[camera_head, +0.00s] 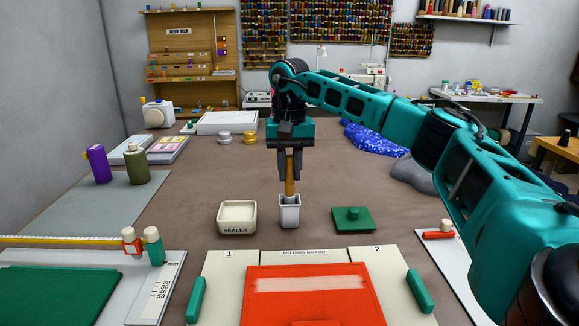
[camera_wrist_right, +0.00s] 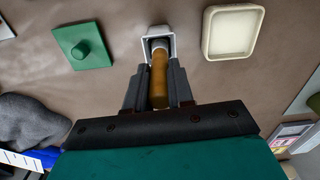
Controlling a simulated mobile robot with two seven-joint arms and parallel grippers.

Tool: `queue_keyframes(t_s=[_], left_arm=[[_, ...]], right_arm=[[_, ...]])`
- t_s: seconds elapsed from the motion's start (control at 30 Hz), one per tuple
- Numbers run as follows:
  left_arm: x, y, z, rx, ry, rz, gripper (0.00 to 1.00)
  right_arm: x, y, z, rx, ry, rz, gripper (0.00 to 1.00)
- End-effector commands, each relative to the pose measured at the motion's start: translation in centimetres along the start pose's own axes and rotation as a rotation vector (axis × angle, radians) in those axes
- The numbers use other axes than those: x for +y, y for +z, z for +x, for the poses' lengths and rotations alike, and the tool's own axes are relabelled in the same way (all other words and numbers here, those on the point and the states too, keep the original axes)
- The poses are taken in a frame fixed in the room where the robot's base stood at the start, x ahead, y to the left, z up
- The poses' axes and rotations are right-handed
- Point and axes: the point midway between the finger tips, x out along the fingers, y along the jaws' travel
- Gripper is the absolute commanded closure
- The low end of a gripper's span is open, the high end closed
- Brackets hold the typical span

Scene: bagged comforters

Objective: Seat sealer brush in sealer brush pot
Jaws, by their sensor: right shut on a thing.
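The sealer brush (camera_head: 289,178) is upright with a wooden handle, held between the fingers of my right gripper (camera_head: 289,176). The white sealer brush pot (camera_head: 289,212) stands directly below it on the table. The brush's lower end is at the pot's mouth and appears to be inside it; how deep it sits is hidden. In the right wrist view the handle (camera_wrist_right: 159,80) lies between the fingers, and the pot (camera_wrist_right: 158,42) is just beyond them around the brush's end. My left gripper is not in view.
The folding board (camera_head: 225,270) with an orange bag (camera_head: 313,300) lies in front. Bottles (camera_head: 137,165) stand at the left.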

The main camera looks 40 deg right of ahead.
Motion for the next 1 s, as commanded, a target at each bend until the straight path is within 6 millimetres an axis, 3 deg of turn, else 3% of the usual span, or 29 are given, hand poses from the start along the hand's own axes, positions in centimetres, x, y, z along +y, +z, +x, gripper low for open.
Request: queue_keyframes(t_s=[0.73, 0.77, 1.0], left_arm=[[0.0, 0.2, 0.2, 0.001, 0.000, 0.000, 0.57], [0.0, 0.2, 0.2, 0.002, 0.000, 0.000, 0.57], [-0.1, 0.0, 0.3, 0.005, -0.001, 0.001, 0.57]], right_arm=[[0.0, 0.0, 1.2, -0.001, 0.001, 0.000, 1.00], [0.0, 0.0, 1.1, -0.001, 0.000, 0.000, 0.76], [0.0, 0.0, 1.1, 0.000, 0.000, 0.000, 0.53]])
